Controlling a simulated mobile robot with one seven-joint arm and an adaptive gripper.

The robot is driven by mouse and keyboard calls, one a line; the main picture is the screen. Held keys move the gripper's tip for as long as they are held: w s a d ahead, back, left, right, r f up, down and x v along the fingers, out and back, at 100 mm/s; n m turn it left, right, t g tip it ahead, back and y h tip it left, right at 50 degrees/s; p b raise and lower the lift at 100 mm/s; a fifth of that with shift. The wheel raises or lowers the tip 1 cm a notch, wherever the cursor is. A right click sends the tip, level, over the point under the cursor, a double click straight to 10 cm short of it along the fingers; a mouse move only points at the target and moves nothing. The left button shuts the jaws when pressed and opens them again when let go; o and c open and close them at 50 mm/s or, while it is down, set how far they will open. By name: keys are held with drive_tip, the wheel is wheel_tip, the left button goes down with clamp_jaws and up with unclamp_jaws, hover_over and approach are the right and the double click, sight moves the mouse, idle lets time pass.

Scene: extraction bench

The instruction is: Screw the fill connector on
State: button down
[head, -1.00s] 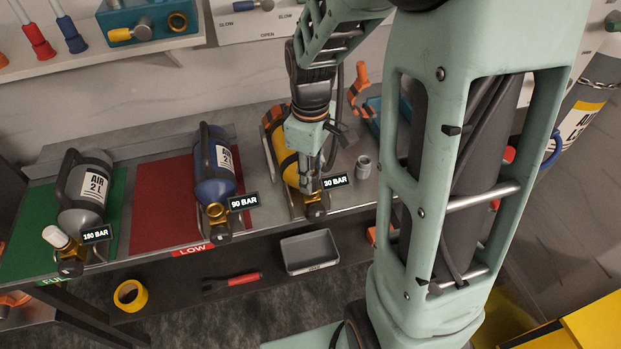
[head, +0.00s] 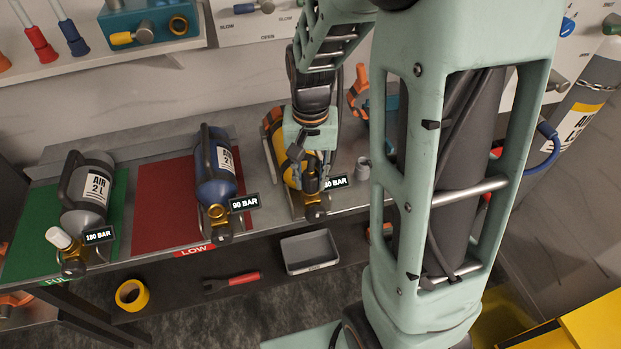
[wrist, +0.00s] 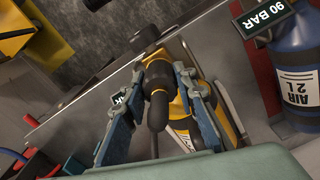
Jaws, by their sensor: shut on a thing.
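The yellow cylinder (head: 276,140) lies on the bench behind a sign ending in "BAR" (head: 337,182). Its brass valve (head: 313,198) is at the front end. My gripper (head: 311,178) is over that valve end. In the wrist view, my gripper (wrist: 160,95) is shut on the dark fill connector (wrist: 157,84), with a thin black hose running from it towards the camera. The connector is in line with the valve end; fingers hide the joint, so I cannot tell how far it is seated. The yellow cylinder (wrist: 184,108) shows behind the fingers.
A blue cylinder (head: 214,178) on the red mat and a grey cylinder (head: 88,200) on the green mat lie left. A grey fitting (head: 363,168) stands right of my gripper. A grey tray (head: 310,252), red wrench (head: 232,282) and yellow tape (head: 131,295) are below.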

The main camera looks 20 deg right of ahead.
drive_tip(key=m+p, duration=0.1)
drive_tip(key=m, duration=0.5)
drive_tip(key=c, duration=1.5)
unclamp_jaws()
